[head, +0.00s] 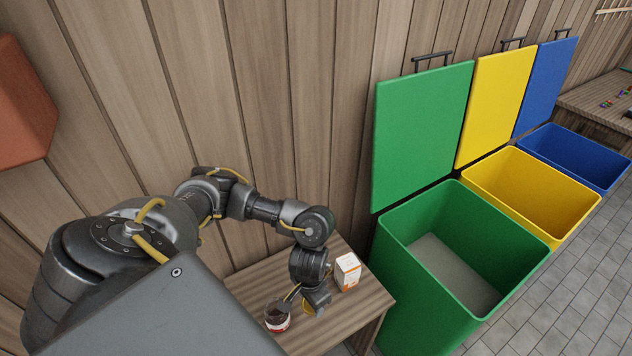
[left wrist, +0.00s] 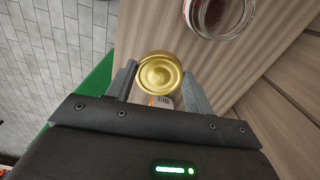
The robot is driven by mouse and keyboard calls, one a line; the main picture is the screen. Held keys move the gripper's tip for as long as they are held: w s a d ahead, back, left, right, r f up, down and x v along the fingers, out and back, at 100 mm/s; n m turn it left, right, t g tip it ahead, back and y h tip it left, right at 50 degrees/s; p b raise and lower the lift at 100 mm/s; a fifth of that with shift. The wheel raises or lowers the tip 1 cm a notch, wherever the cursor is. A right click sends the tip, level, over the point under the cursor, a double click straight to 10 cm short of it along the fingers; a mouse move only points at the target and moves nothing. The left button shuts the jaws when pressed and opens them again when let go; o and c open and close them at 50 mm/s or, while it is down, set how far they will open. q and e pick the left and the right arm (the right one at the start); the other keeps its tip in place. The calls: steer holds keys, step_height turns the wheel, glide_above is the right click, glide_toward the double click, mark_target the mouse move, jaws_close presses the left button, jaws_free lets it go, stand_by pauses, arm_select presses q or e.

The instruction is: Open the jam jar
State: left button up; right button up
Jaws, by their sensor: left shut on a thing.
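The jam jar (head: 277,318) stands on the small wooden table in the head view, with a red and white label and a dark open top. It also shows at the top right of the left wrist view (left wrist: 218,18), with a bare glass rim and no lid on it. My left gripper (left wrist: 160,80) is shut on the round gold lid (left wrist: 159,73), which is apart from the jar. In the head view my left gripper (head: 313,304) is just right of the jar, and the lid cannot be made out there. My right gripper is in neither view.
A white and orange box (head: 347,271) stands on the table (head: 365,305) behind my left gripper. Open green (head: 425,318), yellow (head: 535,195) and blue (head: 580,160) bins stand to the right. A plank wall is close behind the table.

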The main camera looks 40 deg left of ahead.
arm_select(q)
steer(key=w+a+f, duration=0.1)
steer(key=w+f, duration=0.1)
steer(key=w+a+f+b, duration=0.1)
steer(key=w+f, duration=0.1)
steer(key=w+a+f, duration=0.1)
steer(key=w+f, duration=0.1)
steer(key=w, duration=0.1)
steer(key=shift+a+f+b, duration=0.25)
steer(key=shift+a+b, duration=0.05)
steer(key=shift+w+a+f, duration=0.25)
steer(key=shift+w+f, duration=0.2)
steer(key=shift+f, duration=0.2)
steer(key=shift+f+b, duration=0.35)
steer(key=shift+f, duration=1.15)
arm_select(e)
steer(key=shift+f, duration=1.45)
arm_select(q)
steer(key=o, duration=1.1)
steer(key=shift+f, duration=0.1)
steer(key=shift+c, duration=0.2)
step_height(320, 180, up, 12)
steer(key=p, duration=0.1)
steer(key=shift+p, duration=0.4)
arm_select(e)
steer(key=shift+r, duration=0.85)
